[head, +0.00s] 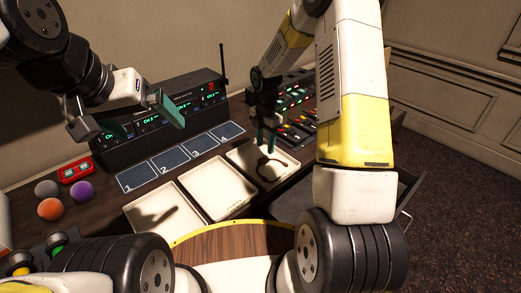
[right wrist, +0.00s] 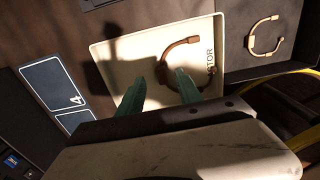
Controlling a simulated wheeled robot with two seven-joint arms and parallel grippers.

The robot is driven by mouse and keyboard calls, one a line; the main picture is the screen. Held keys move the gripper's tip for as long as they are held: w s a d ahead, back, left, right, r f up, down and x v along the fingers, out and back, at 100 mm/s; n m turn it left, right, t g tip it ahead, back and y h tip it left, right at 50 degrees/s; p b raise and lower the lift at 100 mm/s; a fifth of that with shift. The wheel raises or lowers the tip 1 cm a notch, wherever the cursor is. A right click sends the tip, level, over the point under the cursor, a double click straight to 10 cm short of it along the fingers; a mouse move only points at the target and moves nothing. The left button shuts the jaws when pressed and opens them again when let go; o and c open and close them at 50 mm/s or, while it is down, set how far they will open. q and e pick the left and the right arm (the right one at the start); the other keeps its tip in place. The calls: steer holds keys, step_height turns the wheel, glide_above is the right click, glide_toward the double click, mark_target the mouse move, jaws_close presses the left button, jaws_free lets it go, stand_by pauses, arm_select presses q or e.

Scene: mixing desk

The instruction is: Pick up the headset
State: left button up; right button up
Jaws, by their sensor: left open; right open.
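In the head view the headset (head: 271,179) shows as a dark loop in the rightmost tray (head: 290,158). My right gripper (right wrist: 158,92) is open and empty above this tray, its green fingers pointing toward the headset. The right gripper (head: 266,143) also shows in the head view. A second similar headset (right wrist: 254,40) lies on a dark surface beside the tray. My left gripper (head: 135,118) is open and empty, in front of the radio unit.
Two more cream trays (head: 233,202) stand to the left, below numbered pads (head: 170,161). A black radio unit (head: 140,137) with an antenna and a mixing console (head: 297,103) stand behind. Coloured balls (head: 50,208) lie at the left. An open drawer (head: 292,204) is at the right.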

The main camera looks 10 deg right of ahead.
mark_target(264, 158)
steer(key=f, duration=0.5)
steer(key=shift+s+a+f, duration=0.2)
steer(key=shift+a, duration=0.05)
steer(key=shift+c, duration=0.2)
jaws_close()
